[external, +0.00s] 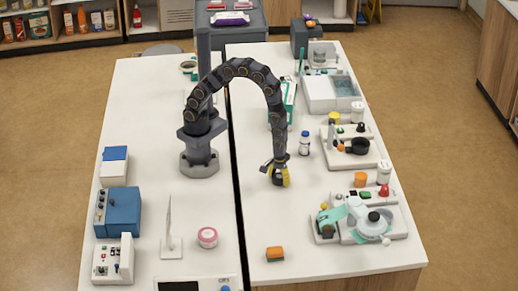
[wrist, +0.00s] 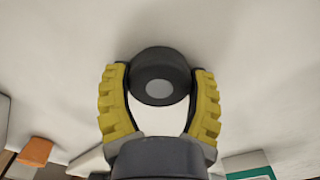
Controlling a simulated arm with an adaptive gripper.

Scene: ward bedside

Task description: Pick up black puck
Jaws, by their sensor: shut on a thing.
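The black puck (wrist: 160,62) is a short dark disc with a grey round centre, seen in the wrist view between the two yellow ribbed fingers of my gripper (wrist: 160,85). The fingers are shut on its sides.
Devices line the table's right side, including a teal-and-white one (external: 372,222). The table (external: 262,215) is bare in front of my gripper.

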